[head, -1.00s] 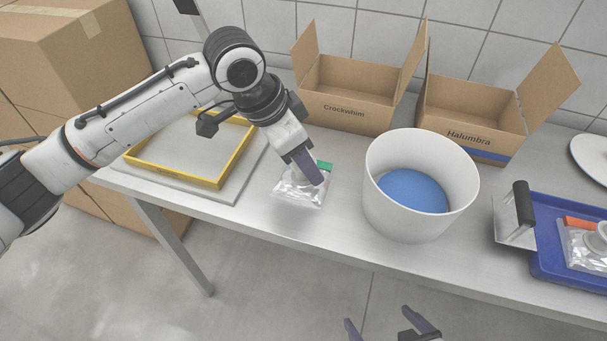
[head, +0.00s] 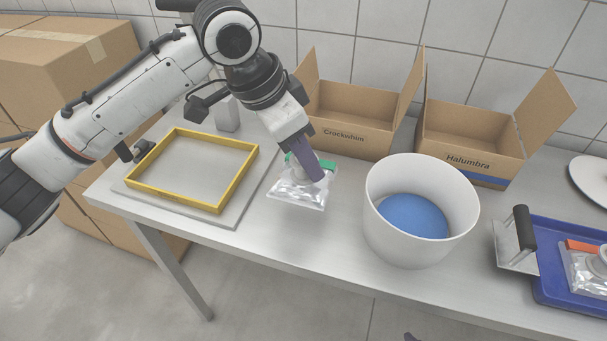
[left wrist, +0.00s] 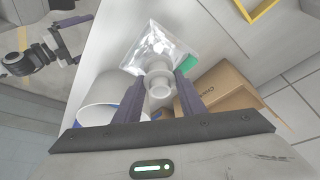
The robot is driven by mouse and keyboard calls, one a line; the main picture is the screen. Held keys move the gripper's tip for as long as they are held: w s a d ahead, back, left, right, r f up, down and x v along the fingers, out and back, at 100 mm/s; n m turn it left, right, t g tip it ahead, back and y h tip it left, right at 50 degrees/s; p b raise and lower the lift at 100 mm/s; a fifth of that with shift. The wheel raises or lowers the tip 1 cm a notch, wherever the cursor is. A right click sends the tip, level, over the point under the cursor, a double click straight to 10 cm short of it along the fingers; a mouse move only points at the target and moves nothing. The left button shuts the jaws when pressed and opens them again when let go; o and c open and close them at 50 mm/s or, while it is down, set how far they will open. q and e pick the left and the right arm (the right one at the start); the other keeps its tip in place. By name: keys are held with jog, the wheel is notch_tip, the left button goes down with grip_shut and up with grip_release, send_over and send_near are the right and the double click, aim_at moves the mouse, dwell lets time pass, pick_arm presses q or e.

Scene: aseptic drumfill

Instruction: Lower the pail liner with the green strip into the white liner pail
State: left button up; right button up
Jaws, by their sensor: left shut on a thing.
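The pail liner is a clear, shiny bag (head: 298,195) with a green strip (head: 327,165) and a white spout (left wrist: 160,82). My left gripper (head: 316,172) is shut on the liner at its spout, and the bag hangs just above the table. The left wrist view shows the fingers (left wrist: 160,88) either side of the spout. The white liner pail (head: 418,240) stands upright to the right of the liner, with blue (head: 412,216) showing at its bottom. My right gripper (left wrist: 68,38) is open and empty in the left wrist view; only a tip shows in the head view.
A yellow frame (head: 172,200) lies on a grey board at left. Open cartons Crockwhim (head: 345,137) and Halumbra (head: 468,163) stand behind the pail. A blue tray (head: 560,293) with an orange-strip liner (head: 588,270) and a black-handled metal tool (head: 515,260) are at right.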

pick_arm(q)
jog(key=r, duration=0.1)
jog(key=r+p, duration=0.1)
jog(key=r, duration=0.2)
jog(key=shift+s+d, duration=0.1)
jog(key=shift+d, duration=0.15)
jog(key=s+d+r+p, duration=0.2)
jog(key=d, duration=0.7)
jog(key=s+d+r+p, duration=0.2)
jog(key=s+d+r, duration=0.1)
jog(key=d, duration=0.5)
jog(key=shift+s+d, duration=0.3)
jog(key=shift+d, duration=0.05)
jog(key=shift+w+d, duration=0.1)
jog(key=shift+w+d, duration=0.15)
jog(key=shift+d, duration=0.1)
